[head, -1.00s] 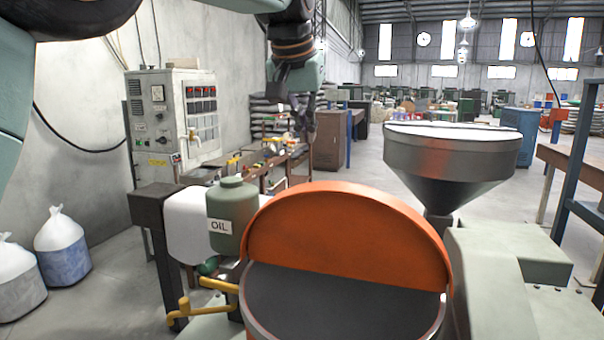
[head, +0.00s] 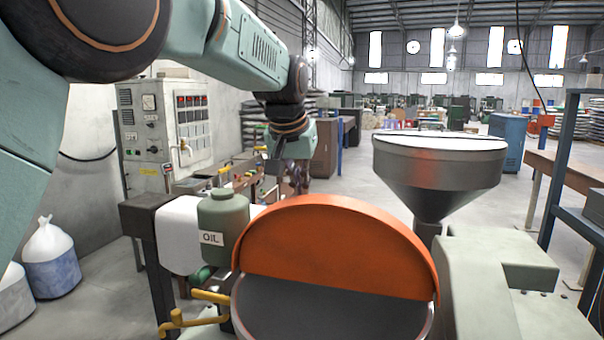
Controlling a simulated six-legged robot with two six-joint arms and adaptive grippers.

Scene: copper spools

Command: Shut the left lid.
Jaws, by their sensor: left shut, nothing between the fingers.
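The orange lid (head: 335,245) stands raised on the far side of a round drum (head: 330,312), whose dark top shows in front of it at the bottom of the head view. My left gripper (head: 298,180) hangs from the arm that comes in from the upper left. Its fingers are dark, point down and are shut with nothing between them. In the picture they are just above the lid's top edge, left of its middle; they look to be behind the lid. Whether they touch it I cannot tell. My right gripper is not in view.
A green oil bottle (head: 222,225) stands left of the lid, with a yellow pipe (head: 195,312) below it. A grey metal funnel (head: 438,175) rises at the right, beside a pale green machine body (head: 500,290). A control cabinet (head: 165,130) stands at the back left.

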